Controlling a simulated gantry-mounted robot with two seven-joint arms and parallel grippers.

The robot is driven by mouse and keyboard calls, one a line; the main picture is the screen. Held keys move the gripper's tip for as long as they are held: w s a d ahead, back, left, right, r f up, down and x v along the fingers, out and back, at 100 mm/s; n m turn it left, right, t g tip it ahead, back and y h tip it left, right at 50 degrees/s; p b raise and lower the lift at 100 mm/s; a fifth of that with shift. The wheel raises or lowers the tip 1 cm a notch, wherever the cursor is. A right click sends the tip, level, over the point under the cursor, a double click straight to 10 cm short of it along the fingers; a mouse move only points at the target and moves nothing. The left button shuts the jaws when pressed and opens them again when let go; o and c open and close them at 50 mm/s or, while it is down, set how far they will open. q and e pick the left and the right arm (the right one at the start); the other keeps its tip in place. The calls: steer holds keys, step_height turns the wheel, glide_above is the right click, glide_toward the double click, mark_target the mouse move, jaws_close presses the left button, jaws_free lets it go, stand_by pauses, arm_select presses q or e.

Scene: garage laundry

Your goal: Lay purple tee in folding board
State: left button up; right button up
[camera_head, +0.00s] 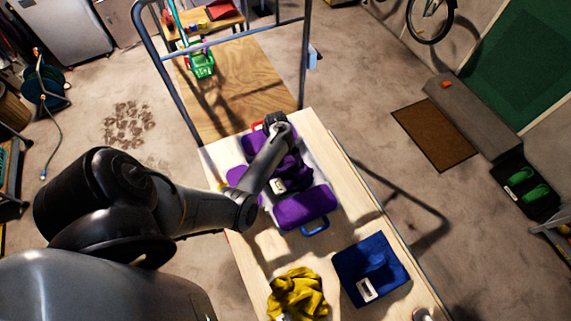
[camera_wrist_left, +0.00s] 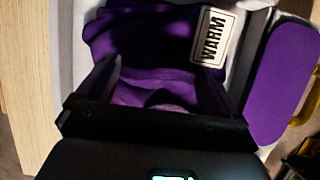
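The purple tee (camera_head: 293,171) lies bunched over the middle of the folding board, partly hidden under my left arm. Its white label (camera_head: 277,186) reads WARM in the left wrist view (camera_wrist_left: 212,37). The folding board has purple panels, one at its near end (camera_head: 305,207) with a blue handle; another panel (camera_wrist_left: 284,82) shows in the left wrist view. My left gripper (camera_head: 284,150) is low over the tee. In the left wrist view its fingers (camera_wrist_left: 160,82) stand apart, with purple cloth between and below them. Contact with the cloth is unclear. My right gripper is not in view.
A blue folded cloth (camera_head: 371,270) with a white label and a crumpled yellow cloth (camera_head: 297,293) lie on the near part of the pale wooden table (camera_head: 252,250). A metal-framed cart (camera_head: 235,85) stands beyond the table's far end.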

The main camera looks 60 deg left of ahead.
arm_select(q)
steer(key=shift+r, duration=0.1)
steer(key=shift+p+v, duration=0.9)
steer(key=shift+v, duration=5.15)
